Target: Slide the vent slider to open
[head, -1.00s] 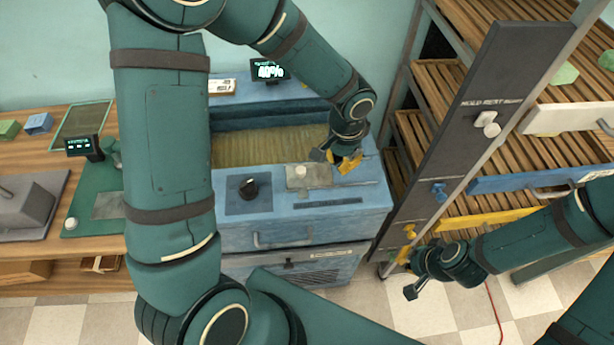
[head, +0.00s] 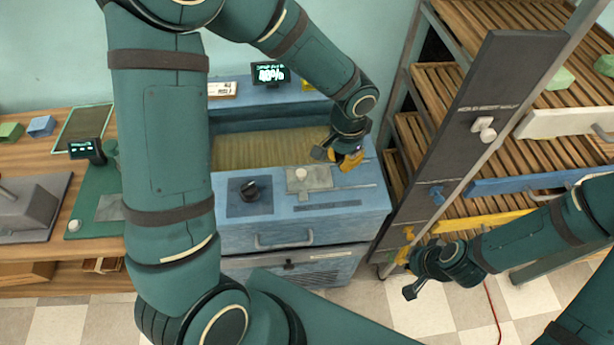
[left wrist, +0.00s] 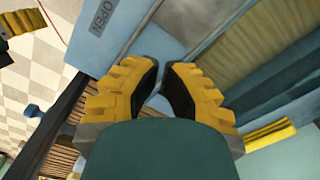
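No part is clearly marked as the vent slider. A white handle (head: 485,128) sits on a tall dark panel (head: 478,160) on the rack at the right. A vent grille (head: 325,281) shows low on the front of the blue machine (head: 285,232). My left gripper (head: 348,161) is above the machine's top, at the right end of its basin. In the left wrist view its yellow fingertips (left wrist: 161,68) almost meet, with nothing visible between them. My right gripper (head: 404,272) is low beside the rack, apart from the white handle; its finger gap is unclear.
The slatted rack (head: 560,140) fills the right side. A wooden bench (head: 85,255) with a grey press (head: 30,208) is at left. Tiled floor (head: 345,312) is open in front.

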